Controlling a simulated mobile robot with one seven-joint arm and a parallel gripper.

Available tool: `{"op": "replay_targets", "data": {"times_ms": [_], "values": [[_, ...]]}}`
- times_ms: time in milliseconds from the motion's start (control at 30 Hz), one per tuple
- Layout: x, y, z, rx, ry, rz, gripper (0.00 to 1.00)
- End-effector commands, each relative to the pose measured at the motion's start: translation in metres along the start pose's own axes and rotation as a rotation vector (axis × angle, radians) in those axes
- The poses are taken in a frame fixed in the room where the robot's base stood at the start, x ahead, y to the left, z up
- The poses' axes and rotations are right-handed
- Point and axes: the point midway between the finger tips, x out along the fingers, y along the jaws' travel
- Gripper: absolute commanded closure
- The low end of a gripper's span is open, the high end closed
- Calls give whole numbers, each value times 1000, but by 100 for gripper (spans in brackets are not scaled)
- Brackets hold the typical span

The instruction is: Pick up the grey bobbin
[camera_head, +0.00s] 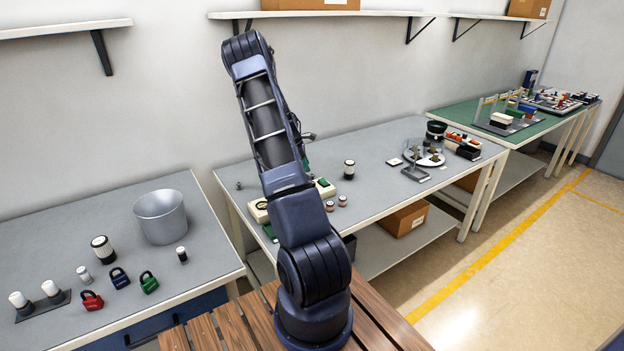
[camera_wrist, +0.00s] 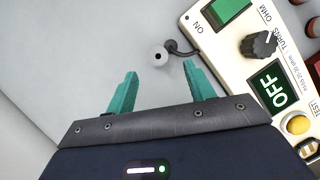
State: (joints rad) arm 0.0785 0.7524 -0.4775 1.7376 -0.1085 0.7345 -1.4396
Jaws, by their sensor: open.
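In the wrist view, a small round grey piece with a dark centre (camera_wrist: 160,55), which looks like the grey bobbin, sits on the grey bench top. A short dark curved piece (camera_wrist: 182,48) lies against its right side; I cannot tell if they are joined. My gripper (camera_wrist: 161,82) is open, with its two teal fingers apart and nothing between them. The grey piece shows just beyond the fingertips, roughly centred between them. In the head view, a tiny grey item (camera_head: 239,185) at the middle bench's left end may be the same piece.
A cream tester box (camera_wrist: 250,45) with a knob and an OFF display stands close to my right finger. In the head view, a striped bobbin (camera_head: 349,169) and small reels (camera_head: 342,201) stand right of my arm. A metal bucket (camera_head: 161,217) is on the left bench.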

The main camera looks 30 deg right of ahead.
Motion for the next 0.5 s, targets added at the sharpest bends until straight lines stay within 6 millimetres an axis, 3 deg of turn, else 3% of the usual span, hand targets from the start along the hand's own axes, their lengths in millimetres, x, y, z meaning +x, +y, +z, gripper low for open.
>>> {"op": "replay_targets", "data": {"times_ms": [267,500], "values": [[19,1,0,0,-1,-1,46],[50,2,-1,0,-1,-1,46]]}}
